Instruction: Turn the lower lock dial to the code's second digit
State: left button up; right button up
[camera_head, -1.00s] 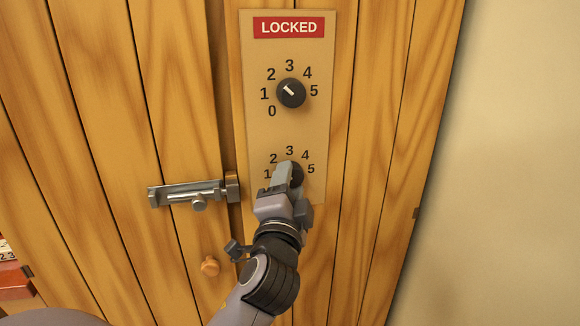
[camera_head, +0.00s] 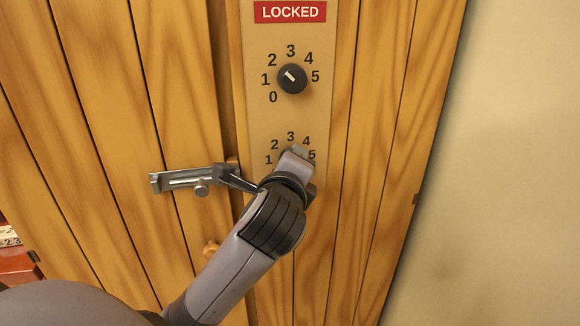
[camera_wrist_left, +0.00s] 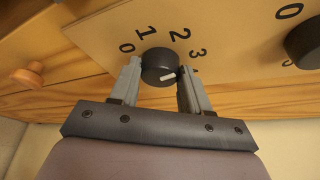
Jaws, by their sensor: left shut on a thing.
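The lower lock dial (camera_wrist_left: 158,62), a black knob with a white mark, sits between the two grey fingers of my left gripper (camera_wrist_left: 158,88), which is shut on it. The mark points towards the 3 and 4 side of its scale; the exact digit is hard to tell. In the head view my left gripper (camera_head: 297,158) covers the lower dial and part of its digits. The upper dial (camera_head: 293,79) is free, its white mark pointing up-left near 2. A red LOCKED sign (camera_head: 290,12) tops the lock plate (camera_head: 255,115). My right gripper is not in view.
A metal bolt (camera_head: 175,181) lies left of the plate, close to my left wrist. A wooden knob (camera_head: 210,249) sits below it on the plank door (camera_head: 105,165). A red object with digits (camera_head: 12,255) shows at the left edge. A bare wall is right.

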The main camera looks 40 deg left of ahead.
pick_arm(q)
jog(key=shift+r+m+g, duration=0.15)
jog(key=shift+m+g, duration=0.35)
jog(key=shift+m, duration=0.4)
jog(key=o, duration=1.1)
jog(key=shift+c, duration=0.2)
jog(key=shift+d, duration=0.1)
jog(key=v, duration=0.7)
